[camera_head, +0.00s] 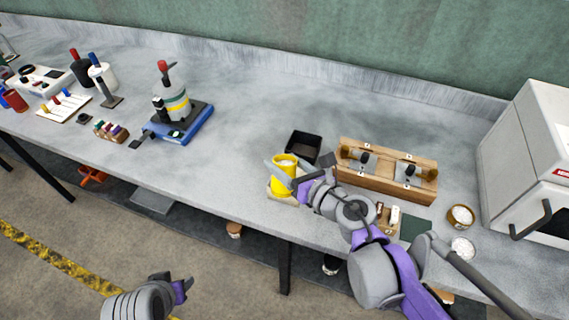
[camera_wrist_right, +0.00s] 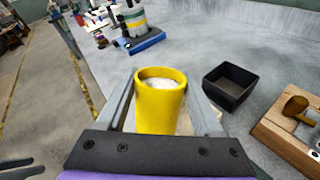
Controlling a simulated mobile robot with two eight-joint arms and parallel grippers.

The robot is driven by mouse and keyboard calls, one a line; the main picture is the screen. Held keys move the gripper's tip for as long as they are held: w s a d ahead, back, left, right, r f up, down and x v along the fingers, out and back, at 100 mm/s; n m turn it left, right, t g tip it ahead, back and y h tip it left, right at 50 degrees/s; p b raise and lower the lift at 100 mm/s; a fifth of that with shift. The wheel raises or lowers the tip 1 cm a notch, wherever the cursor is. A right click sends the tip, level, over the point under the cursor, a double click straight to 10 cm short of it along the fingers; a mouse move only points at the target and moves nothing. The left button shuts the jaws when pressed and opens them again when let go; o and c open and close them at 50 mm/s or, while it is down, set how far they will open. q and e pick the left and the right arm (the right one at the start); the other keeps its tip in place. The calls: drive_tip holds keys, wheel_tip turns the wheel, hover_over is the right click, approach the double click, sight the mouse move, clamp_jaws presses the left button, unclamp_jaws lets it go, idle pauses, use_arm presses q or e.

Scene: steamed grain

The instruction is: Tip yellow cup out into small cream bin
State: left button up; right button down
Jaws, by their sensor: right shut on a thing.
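The yellow cup (camera_head: 284,175) stands upright with white grainy contents, near the front edge of the bench. It fills the middle of the right wrist view (camera_wrist_right: 160,108). My right gripper (camera_head: 281,174) is shut around the cup, one finger on each side. A pale cream piece (camera_head: 283,199) shows just below the cup, mostly hidden by it; I cannot tell whether it is a bin or a flat mat. My left gripper (camera_head: 181,289) is away from the bench at the lower left, over the floor; its jaws are unclear.
An open black bin (camera_head: 303,147) stands just behind the cup, left of a wooden block fixture (camera_head: 386,172). Two small round dishes (camera_head: 461,216) (camera_head: 462,247) with white contents sit near a white machine (camera_head: 525,150). A blue-based device (camera_head: 180,125) stands left; bench between is clear.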

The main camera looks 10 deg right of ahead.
sight(288, 164)
drive_tip(key=shift+w+d+f+m+g+b, duration=0.1)
drive_tip(key=shift+f+m+g+b, duration=0.35)
drive_tip(key=shift+f+m+g, duration=0.3)
drive_tip(key=shift+w+d+f+g, duration=0.1)
drive_tip(key=shift+w+f+g, duration=0.15)
drive_tip(key=shift+g, duration=0.3)
drive_tip(key=w+f+m+g+b, duration=0.1)
drive_tip(key=g, duration=0.1)
drive_tip(key=w+d+f+m+g+y+b, duration=0.1)
drive_tip(key=m+g+b, duration=0.1)
drive_tip(key=shift+w+d+f+g, duration=0.1)
drive_tip(key=shift+w+f+g, duration=0.15)
drive_tip(key=shift+g, duration=0.15)
drive_tip(key=shift+w+r+m+g+y, duration=0.15)
drive_tip(key=shift+r+m+g+y, duration=0.05)
drive_tip(key=shift+m+g+y, duration=0.45)
drive_tip(key=shift+w+d+m+g+y+b, duration=0.15)
drive_tip(key=shift+w+m+g+b, duration=0.1)
drive_tip(key=shift+g, duration=0.35)
drive_tip(key=shift+w+m+g+y+b, duration=0.1)
drive_tip(key=shift+m+g+b, duration=0.15)
drive_tip(key=shift+g, duration=0.3)
drive_tip(key=m+g, duration=0.1)
drive_tip(key=r+g+y, duration=0.1)
drive_tip(key=shift+w+d+r+m+g+y, duration=0.1)
drive_tip(key=shift+w+d+m+g+y, duration=0.05)
drive_tip(key=shift+w+m+g+y, duration=0.2)
